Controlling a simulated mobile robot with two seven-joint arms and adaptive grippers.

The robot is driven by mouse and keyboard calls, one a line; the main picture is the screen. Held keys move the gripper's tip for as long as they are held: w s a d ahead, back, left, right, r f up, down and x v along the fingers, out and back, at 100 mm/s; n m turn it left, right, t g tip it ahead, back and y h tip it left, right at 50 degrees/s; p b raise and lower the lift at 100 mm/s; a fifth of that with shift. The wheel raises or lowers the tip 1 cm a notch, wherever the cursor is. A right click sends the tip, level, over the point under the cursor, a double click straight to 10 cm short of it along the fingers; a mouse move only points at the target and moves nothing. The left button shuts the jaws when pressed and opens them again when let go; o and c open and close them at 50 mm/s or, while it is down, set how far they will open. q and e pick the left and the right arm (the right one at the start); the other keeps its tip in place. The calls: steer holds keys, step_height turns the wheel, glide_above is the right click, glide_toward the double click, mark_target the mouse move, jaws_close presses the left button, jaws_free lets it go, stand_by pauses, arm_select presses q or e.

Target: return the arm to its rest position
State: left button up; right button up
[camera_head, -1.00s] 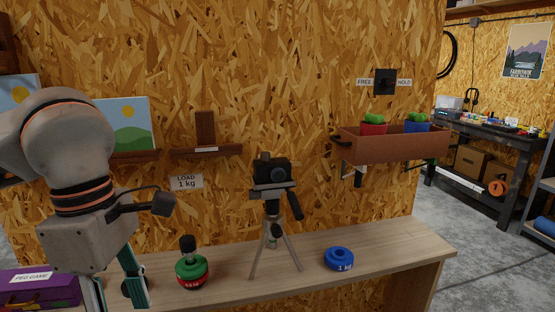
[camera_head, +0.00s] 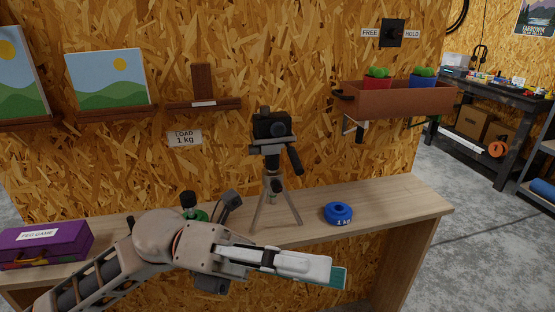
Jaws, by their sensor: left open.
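My left arm comes in from the lower left of the head view. Its left gripper (camera_head: 335,276) points right, in front of the bench's front edge and below the bench top. The jaws are seen from the side, with a teal pad at the tip; they are open, and nothing shows between them. The arm and wrist partly hide a green weight (camera_head: 198,214) with a black knob on the bench. My right gripper is not in view.
On the plank bench (camera_head: 385,207) stand a camera on a tripod (camera_head: 271,128), a blue 1 kg weight (camera_head: 338,213) and a purple case (camera_head: 45,243). A brown planter (camera_head: 400,101) hangs on the wall at right. Two pictures rest on ledges at left.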

arm_select(q)
steer(key=w+a+f+n+t+h, duration=0.2)
steer(key=w+n+t, duration=0.4)
steer(key=n+t, duration=0.25)
steer(key=w+a+f+n+t+h, duration=0.2)
steer(key=w+n+t+h, duration=0.1)
steer(key=w+n+t, duration=0.45)
steer(key=w+a+f+n+t+y, duration=0.25)
steer(key=f+n+t+y, duration=0.25)
steer(key=f+n, duration=0.25)
steer(key=w+a+f+n+t+y, duration=0.2)
steer(key=a+f+n+t+y, duration=0.3)
steer(key=n, duration=0.3)
steer(key=s+a+f+n+g+y, duration=0.1)
steer(key=a+f+n+y, duration=0.25)
steer(key=f, duration=0.45)
steer(key=s+a+f+n+y, duration=0.1)
steer(key=a+f+n+y, duration=0.2)
steer(key=f, duration=0.5)
steer(key=s+a+f+n+g+y, duration=0.2)
steer(key=s+a+f+g, duration=0.1)
steer(key=s+f, duration=0.4)
steer(key=s+a+f+n+g+y, duration=0.2)
steer(key=s+f, duration=0.4)
steer(key=f, duration=0.6)
steer(key=shift+s+a+n+g+y, duration=0.4)
steer(key=shift+a+n+g, duration=0.1)
steer(key=shift+a+n, duration=0.15)
